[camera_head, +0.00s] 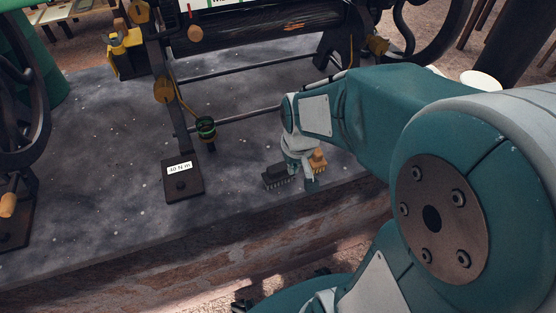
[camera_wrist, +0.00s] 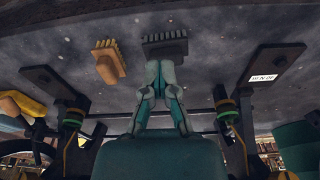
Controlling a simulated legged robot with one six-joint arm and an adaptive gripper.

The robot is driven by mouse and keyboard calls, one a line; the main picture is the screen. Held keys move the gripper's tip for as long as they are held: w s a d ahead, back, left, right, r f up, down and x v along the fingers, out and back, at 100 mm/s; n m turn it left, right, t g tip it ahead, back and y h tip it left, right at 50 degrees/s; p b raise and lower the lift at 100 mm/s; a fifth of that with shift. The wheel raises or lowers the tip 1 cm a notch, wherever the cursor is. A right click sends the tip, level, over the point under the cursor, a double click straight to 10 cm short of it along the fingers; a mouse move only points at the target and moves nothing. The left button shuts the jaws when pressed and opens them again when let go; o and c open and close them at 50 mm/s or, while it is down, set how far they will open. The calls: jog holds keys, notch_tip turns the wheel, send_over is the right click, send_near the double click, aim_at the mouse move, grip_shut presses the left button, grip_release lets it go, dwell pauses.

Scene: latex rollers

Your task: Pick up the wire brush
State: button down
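Two brushes stand out on the stone slab. One is a dark block brush (camera_head: 276,177) with a row of bristles, near the front edge; it shows at the top middle of the wrist view (camera_wrist: 166,44). The other is a tan wooden brush (camera_head: 318,159) with yellowish bristles, to its right in the head view and to its left in the wrist view (camera_wrist: 109,65). I cannot tell which is the wire brush. My gripper (camera_wrist: 165,68) points down, its fingertips close together beside the dark brush. Whether they touch it, or have a gap between them, is unclear.
A dark metal frame with a labelled foot plate (camera_head: 182,183) stands left of the brushes. A green-ringed post (camera_head: 206,130) and horizontal bars lie behind them. The slab's front edge is close to the brushes. The slab is clear at the left middle.

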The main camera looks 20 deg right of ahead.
jog(key=shift+s+d+r, duration=0.2)
jog(key=shift+s+r, duration=0.1)
jog(key=shift+s, duration=0.3)
jog(key=shift+s+d+r, duration=0.15)
jog(key=shift+s+r, duration=0.15)
jog(key=shift+s, duration=0.3)
jog(key=shift+c, duration=1.4)
grip_release()
